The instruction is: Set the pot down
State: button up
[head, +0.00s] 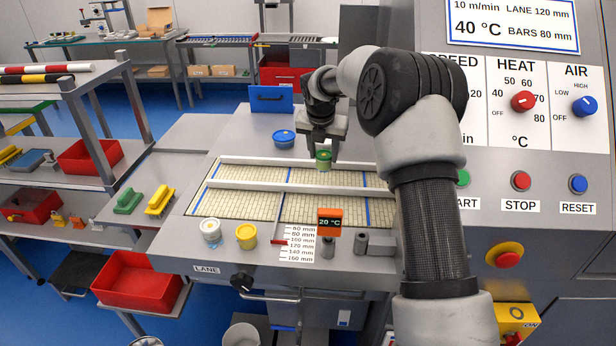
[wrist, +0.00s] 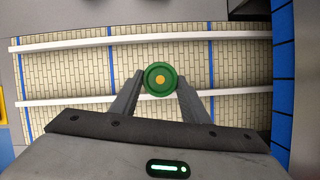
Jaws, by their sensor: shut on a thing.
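A small pot with a green lid (head: 323,155) is between the fingers of my gripper (head: 323,143). In the wrist view the lid (wrist: 161,78) is round and green with a yellow centre, and the fingers (wrist: 160,92) close on it from both sides. The pot is over the tiled conveyor belt (head: 300,208), in the lane between the two pale guide bars (wrist: 190,98) in the wrist view. I cannot tell whether its base touches the belt. The pot looks upright.
A white pot (head: 211,230) and a yellow pot (head: 246,236) stand at the front left edge. The belt is otherwise clear.

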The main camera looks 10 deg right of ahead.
aim_at(323, 171)
notch_tip(323, 171, down, 7)
jog(key=shift+f, duration=0.15)
dwell(0.4)
jog(key=o, duration=1.2)
jog(key=shift+c, duration=0.2)
